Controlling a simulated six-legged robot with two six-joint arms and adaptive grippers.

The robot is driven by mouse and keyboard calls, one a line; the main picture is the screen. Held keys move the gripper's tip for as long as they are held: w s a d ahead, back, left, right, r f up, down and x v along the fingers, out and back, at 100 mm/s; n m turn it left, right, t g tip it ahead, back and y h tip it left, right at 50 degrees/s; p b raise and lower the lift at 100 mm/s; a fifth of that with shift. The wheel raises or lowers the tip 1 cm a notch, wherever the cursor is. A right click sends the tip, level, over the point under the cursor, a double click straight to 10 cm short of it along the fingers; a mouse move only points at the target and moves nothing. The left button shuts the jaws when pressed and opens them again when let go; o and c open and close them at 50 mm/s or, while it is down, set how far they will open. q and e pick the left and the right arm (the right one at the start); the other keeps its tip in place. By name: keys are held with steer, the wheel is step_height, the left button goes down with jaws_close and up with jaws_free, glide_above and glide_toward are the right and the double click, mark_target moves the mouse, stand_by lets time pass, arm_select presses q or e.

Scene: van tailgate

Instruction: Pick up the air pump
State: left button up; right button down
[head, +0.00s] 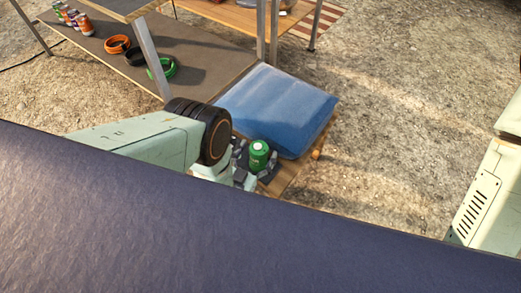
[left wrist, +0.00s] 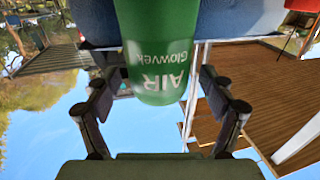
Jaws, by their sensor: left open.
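The air pump (head: 259,155) is a green cylinder. It stands upright at the near end of a wooden board, beside a blue cushion-like bag. In the left wrist view the pump (left wrist: 160,60) shows inverted, with the white words "AIR Glowvek". My left gripper (head: 254,171) is open, with its dark fingers on either side of the pump. In the left wrist view a gap shows between each finger and the lower part of the pump; contact higher up cannot be told. My right gripper is not in view.
The blue bag (head: 277,108) lies just behind the pump on the wooden board (head: 290,178). A low grey shelf (head: 190,60) at upper left holds several cans and coiled straps. A large dark blue surface (head: 200,235) fills the foreground. Gravel ground (head: 400,110) is clear at right.

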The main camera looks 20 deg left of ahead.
arm_select(q)
steer(key=shift+w+d+f, duration=0.1)
steer(key=shift+w, duration=0.3)
steer(key=shift+s+r, duration=0.2)
steer(key=shift+r, duration=0.05)
steer(key=shift+c, duration=0.9)
steer(key=shift+w+f, duration=0.1)
steer(key=shift+f, duration=0.1)
steer(key=c, duration=0.4)
steer(key=shift+r, duration=0.1)
steer(key=c, duration=0.9)
